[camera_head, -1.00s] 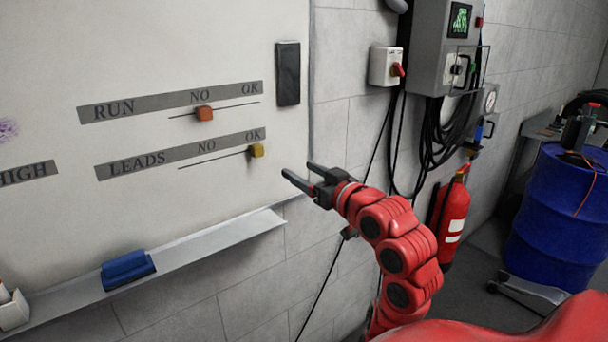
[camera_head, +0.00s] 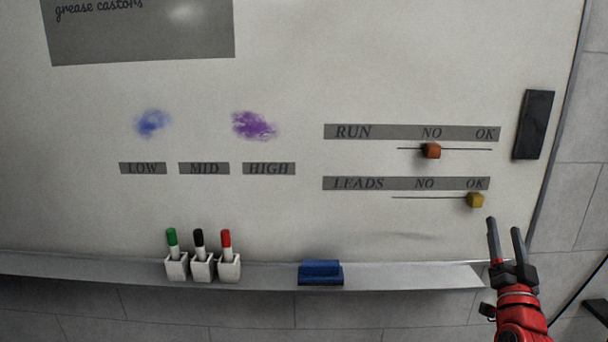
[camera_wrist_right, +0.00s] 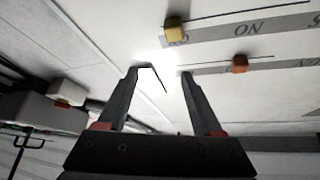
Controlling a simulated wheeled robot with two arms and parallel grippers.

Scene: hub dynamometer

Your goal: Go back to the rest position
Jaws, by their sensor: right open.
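My right gripper (camera_head: 505,240) is open and empty at the lower right of the head view, in front of the whiteboard's lower right part. In the right wrist view its two dark fingers (camera_wrist_right: 160,88) stand apart with nothing between them. The yellow slider knob (camera_head: 475,200) sits under OK on the LEADS line, just above and left of the fingertips and apart from them. It also shows in the wrist view (camera_wrist_right: 175,29). The orange slider knob (camera_head: 432,151) sits under NO on the RUN line. My left gripper is not in view.
The whiteboard (camera_head: 300,90) fills most of the head view, with a tray ledge (camera_head: 420,277) below. A blue eraser (camera_head: 321,272) and green, black and red markers (camera_head: 199,243) in white holders stand there. A black block (camera_head: 533,125) is on the board's right.

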